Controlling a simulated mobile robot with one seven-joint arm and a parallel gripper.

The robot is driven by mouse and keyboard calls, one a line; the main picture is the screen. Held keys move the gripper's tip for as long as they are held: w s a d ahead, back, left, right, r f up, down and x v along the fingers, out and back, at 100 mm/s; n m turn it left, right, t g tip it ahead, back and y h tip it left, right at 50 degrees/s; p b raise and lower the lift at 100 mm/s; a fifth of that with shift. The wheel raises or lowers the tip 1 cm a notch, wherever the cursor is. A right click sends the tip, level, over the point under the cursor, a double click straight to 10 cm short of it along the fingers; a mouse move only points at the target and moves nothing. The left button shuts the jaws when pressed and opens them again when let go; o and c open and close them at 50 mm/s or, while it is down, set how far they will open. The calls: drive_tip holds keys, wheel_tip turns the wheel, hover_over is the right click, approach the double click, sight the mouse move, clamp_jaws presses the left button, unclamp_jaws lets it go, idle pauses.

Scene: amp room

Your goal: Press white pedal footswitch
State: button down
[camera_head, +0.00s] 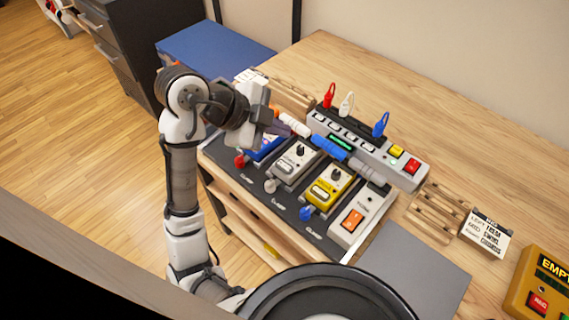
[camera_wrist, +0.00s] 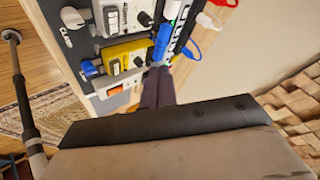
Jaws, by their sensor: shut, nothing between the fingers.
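The white pedal (camera_head: 295,162) sits on the dark pedalboard between a blue pedal (camera_head: 266,147) and a yellow pedal (camera_head: 331,187). Its black knob and lower switch area face up in the head view. The white pedal also shows at the top of the wrist view (camera_wrist: 112,18), partly cut off by the frame edge. My gripper (camera_head: 279,127) is above the blue pedal's end of the board in the head view, with its fingers together and empty. In the wrist view the dark fingers (camera_wrist: 158,88) are close together. I cannot tell their exact height above the pedals.
Coloured cable plugs lie behind the pedals, beside a long grey switch unit (camera_head: 370,152) with upright red, white and blue plugs. An orange-switch box (camera_head: 356,215) stands right of the yellow pedal. A label card (camera_head: 486,232) and yellow box (camera_head: 543,290) are farther right.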

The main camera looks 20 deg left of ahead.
wheel_tip(320, 180, down, 8)
drive_tip(key=b, duration=0.6)
drive_tip(key=shift+r, duration=0.1)
drive_tip(key=shift+f+b, duration=0.5)
drive_tip(key=shift+f, duration=0.1)
idle(1.2)
drive_tip(key=shift+f+b, duration=0.35)
drive_tip(key=shift+b, duration=0.25)
drive_tip(key=shift+f+b, duration=0.45)
drive_tip(key=shift+b, duration=0.1)
idle(0.5)
idle(0.3)
drive_tip(key=shift+r+p, duration=0.6)
drive_tip(key=shift+r, duration=0.3)
